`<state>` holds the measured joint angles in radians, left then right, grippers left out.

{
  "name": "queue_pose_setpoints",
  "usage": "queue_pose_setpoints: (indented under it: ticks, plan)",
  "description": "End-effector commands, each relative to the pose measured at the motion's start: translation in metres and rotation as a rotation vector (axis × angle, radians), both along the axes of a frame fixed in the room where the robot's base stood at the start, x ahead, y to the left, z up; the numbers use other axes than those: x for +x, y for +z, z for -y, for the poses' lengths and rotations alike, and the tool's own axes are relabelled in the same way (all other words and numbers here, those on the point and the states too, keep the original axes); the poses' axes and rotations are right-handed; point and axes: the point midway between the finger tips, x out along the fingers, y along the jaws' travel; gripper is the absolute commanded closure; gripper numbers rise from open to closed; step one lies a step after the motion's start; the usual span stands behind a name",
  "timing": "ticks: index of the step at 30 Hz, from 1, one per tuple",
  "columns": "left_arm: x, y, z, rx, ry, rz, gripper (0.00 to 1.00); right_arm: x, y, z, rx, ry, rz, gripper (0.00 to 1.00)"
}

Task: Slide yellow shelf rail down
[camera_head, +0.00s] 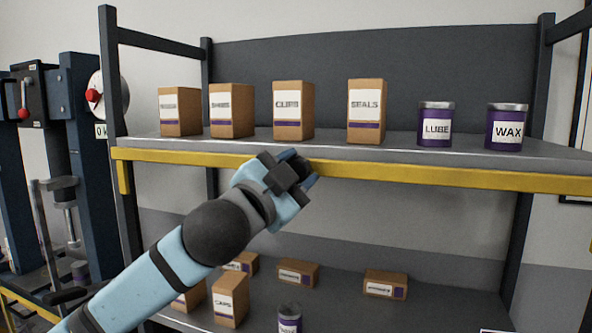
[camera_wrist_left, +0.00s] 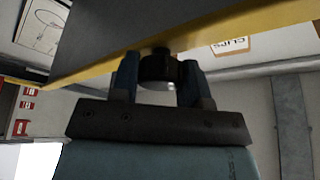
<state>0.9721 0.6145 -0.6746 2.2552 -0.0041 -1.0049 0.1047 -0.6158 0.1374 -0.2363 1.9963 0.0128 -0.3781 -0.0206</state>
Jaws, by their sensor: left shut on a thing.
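The yellow shelf rail (camera_head: 420,174) runs along the front edge of the upper shelf in the head view. It also crosses the top of the left wrist view (camera_wrist_left: 225,27). My left gripper (camera_head: 298,172) is at the rail, left of its middle, below the CLIPS box. In the left wrist view my left gripper (camera_wrist_left: 160,75) has its two fingers on either side of a dark round knob (camera_wrist_left: 158,66) just under the rail, shut on it. The gripper hides that part of the rail in the head view. My right gripper is not in view.
The upper shelf (camera_head: 335,147) holds several boxes, including the SEALS box (camera_head: 366,112), plus a LUBE can (camera_head: 435,124) and a WAX can (camera_head: 506,127). The lower shelf (camera_head: 345,307) holds small boxes and a can (camera_head: 289,318). A dark blue press (camera_head: 85,150) stands left.

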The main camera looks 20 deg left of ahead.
Motion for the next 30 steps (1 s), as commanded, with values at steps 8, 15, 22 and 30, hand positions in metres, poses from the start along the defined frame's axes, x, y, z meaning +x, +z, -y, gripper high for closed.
queue_pose_setpoints:
  ticks: [8, 15, 22, 30]
  plan:
    - [0.0, -0.006, 0.001, 0.003, -0.002, -0.01, 0.32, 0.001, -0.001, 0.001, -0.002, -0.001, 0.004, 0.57]
    - [-0.004, -0.007, -0.001, 0.002, -0.001, -0.008, 0.32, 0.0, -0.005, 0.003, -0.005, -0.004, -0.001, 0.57]
    - [-0.042, -0.02, -0.013, 0.003, -0.002, -0.008, 0.32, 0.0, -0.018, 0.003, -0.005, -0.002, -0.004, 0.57]
    - [-0.086, -0.037, -0.028, 0.0, 0.0, -0.003, 0.32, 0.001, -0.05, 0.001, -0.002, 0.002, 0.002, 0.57]
